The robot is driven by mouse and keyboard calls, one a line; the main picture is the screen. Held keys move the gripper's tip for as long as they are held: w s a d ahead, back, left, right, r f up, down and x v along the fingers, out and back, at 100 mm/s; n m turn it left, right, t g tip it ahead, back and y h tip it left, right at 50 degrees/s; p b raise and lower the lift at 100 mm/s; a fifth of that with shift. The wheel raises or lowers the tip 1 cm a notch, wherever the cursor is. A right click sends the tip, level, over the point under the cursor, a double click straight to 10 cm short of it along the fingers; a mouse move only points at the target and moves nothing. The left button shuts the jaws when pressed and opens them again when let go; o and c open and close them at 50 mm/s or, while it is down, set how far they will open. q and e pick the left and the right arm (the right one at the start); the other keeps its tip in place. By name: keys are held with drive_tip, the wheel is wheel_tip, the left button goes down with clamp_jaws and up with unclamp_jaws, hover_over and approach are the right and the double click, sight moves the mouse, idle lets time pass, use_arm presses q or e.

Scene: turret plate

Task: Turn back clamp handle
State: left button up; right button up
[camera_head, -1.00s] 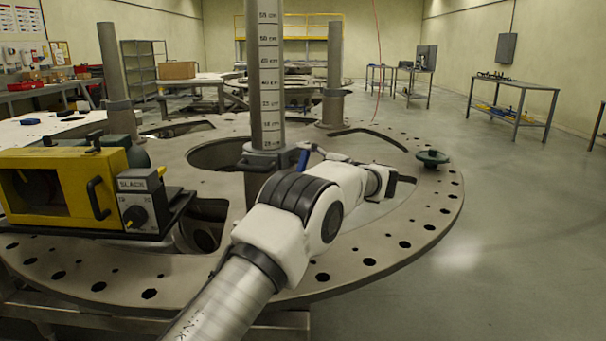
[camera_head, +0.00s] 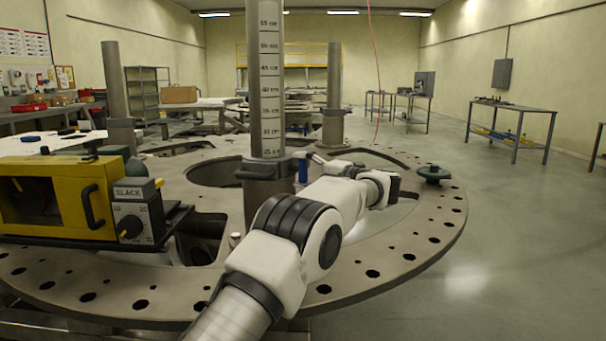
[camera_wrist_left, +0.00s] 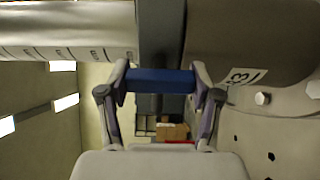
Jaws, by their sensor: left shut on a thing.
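A dark clamp collar (camera_head: 266,168) sits around the graduated grey post (camera_head: 265,90) in the head view. Its blue handle (camera_head: 303,169) hangs at the collar's right side. My left gripper (camera_head: 310,160) reaches it from the right, with the white arm bent in front of the plate. In the left wrist view, my left gripper's two fingers (camera_wrist_left: 161,82) are shut on the blue handle (camera_wrist_left: 160,76), one at each end. The dark collar (camera_wrist_left: 160,30) and post lie just beyond it. My right gripper is not in view.
The round turret plate (camera_head: 400,262) with rim holes and large openings surrounds the post. A yellow box marked SLACK (camera_head: 50,200) stands at the left. A green knob (camera_head: 433,174) sits on the right rim. Two other posts stand farther back.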

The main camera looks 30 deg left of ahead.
use_arm(q)
drive_tip(key=shift+r, duration=0.2)
drive_tip(key=o, duration=0.9)
drive_tip(key=shift+o, duration=1.3)
drive_tip(key=shift+a+f, duration=0.15)
drive_tip(key=d, duration=1.2)
drive_tip(key=shift+s, duration=0.2)
drive_tip(key=shift+d, duration=0.1)
